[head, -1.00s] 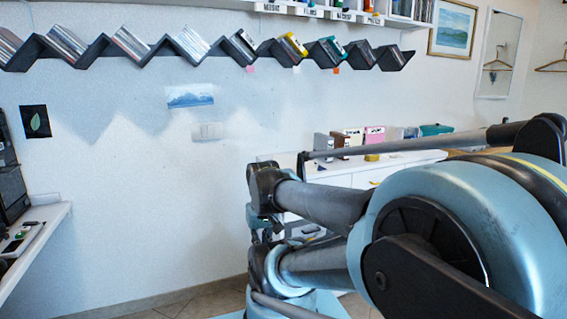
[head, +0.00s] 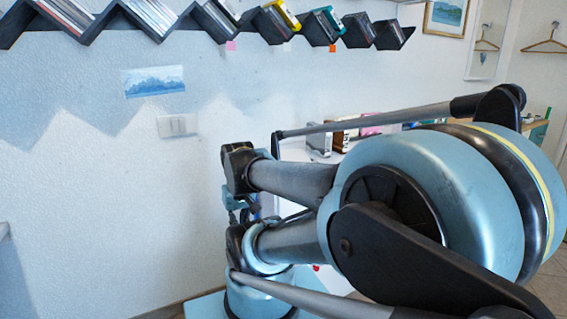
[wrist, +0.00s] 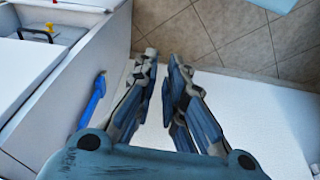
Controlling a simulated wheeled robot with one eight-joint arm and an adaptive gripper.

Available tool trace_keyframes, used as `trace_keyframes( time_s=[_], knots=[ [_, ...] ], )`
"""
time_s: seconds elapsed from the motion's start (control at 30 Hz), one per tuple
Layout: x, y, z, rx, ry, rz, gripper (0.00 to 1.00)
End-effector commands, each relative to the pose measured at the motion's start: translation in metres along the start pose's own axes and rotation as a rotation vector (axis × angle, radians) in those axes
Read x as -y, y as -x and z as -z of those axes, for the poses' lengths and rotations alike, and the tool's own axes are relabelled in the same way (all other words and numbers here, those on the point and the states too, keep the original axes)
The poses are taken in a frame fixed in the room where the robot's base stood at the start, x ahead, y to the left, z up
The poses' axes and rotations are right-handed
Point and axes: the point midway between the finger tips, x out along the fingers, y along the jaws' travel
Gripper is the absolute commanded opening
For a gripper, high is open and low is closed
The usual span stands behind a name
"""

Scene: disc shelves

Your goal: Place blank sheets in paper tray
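No blank sheets and no paper tray can be made out in either view. In the wrist view my gripper (wrist: 163,58) points away from the camera. Its two fingers are partly apart, with a narrow gap at the tips and nothing visible between them. A plain white surface lies behind the fingers. In the head view my arm covers much of the white cabinet (head: 298,150), and the gripper's fingers are hidden.
A white open compartment (wrist: 45,58) with a yellow-and-black item (wrist: 36,33) is at the wrist view's left, near a blue object (wrist: 92,100). Tiled floor (wrist: 215,35) shows beyond. A zigzag disc shelf (head: 215,25) hangs on the wall above a light switch (head: 178,125).

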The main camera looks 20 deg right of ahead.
Motion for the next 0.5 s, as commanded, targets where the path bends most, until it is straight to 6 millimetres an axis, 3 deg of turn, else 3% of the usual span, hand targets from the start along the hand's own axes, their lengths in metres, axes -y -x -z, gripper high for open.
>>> trace_keyframes(
  time_s=[0.23,0.33,0.5],
  knots=[
    [0.0,0.0,0.0,0.0,-0.002,0.0,0.11],
    [-0.002,0.011,-0.004,-0.006,-0.044,0.001,0.11],
    [-0.015,0.037,0.019,0.029,-0.287,0.008,0.11]
  ],
)
